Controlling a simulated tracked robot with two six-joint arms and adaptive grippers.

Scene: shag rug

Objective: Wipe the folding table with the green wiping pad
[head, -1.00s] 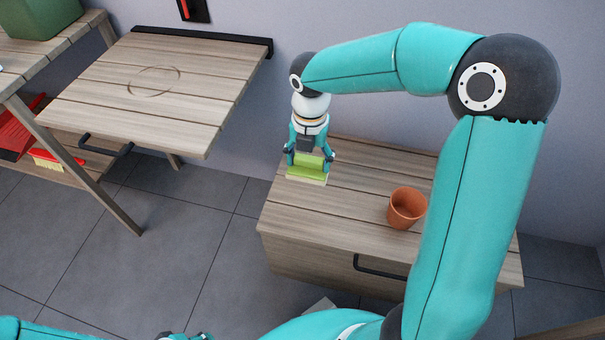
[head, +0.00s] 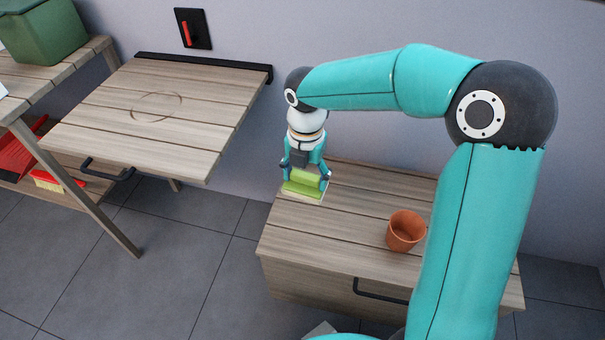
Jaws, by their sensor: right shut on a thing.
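The folding table (head: 190,85) is a slatted wooden leaf, raised level against the wall, with a dark handle on its front edge. A brown ring-shaped mark (head: 156,107) shows on its top. The green wiping pad (head: 303,184), with a pale underside, is at the back left of the wooden chest to the right of the folding table. My right gripper (head: 305,177) points down and is shut on the pad. I cannot tell whether the pad touches the chest lid. My left gripper is out of view.
A terracotta pot (head: 405,231) stands on the chest (head: 340,222) right of the pad. A workbench (head: 60,66) at the left bears a green bin (head: 43,30); a red dustpan (head: 22,150) and a brush (head: 47,181) lie on its lower shelf. A red-levered switch (head: 192,29) is on the wall.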

